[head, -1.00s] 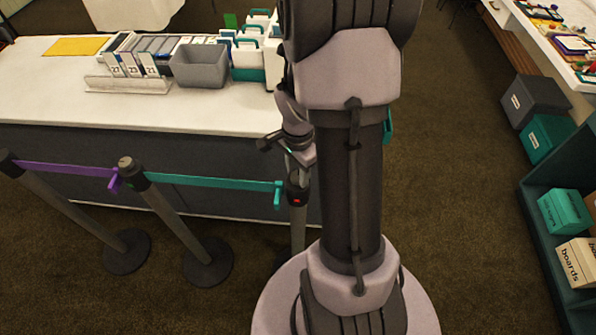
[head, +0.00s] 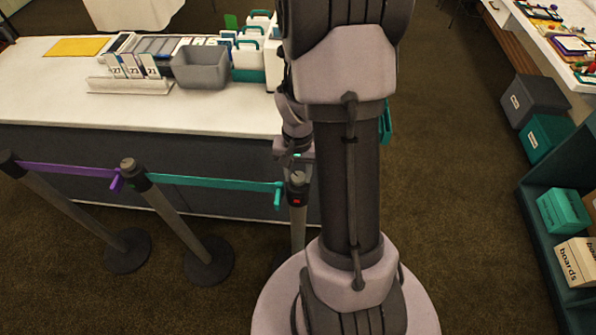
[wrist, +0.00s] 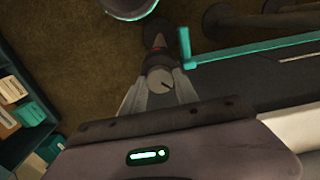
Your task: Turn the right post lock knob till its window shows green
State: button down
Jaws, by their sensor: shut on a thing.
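The right post (head: 298,222) stands beside my arm with a dark collar and a grey knob (wrist: 160,82) on top. Its small window (head: 297,201) shows red in the head view. A red mark (wrist: 157,51) also shows on the collar in the wrist view. My gripper (wrist: 160,88) is above the post with one finger on each side of the knob, shut on it. The knob's top has a dark line. In the head view my arm hides part of my gripper, and the fingertips are hard to make out.
A teal belt (head: 215,182) ends in a clip (head: 278,196) just left of the right post. Two more posts (head: 180,215) (head: 70,210) stand to the left, joined by a purple belt (head: 70,170). A white counter (head: 50,100) is behind. Shelves with boxes stand right.

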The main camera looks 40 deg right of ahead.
aim_at(298, 177)
jog(key=n, duration=0.4)
jog(key=shift+p, duration=0.4)
jog(key=shift+n+p, duration=0.35)
jog(key=shift+n, duration=1.65)
jog(key=c, duration=0.9)
grip_release()
notch_tip(298, 177, up, 17)
jog(key=p, duration=0.6)
jog(key=shift+r, duration=0.2)
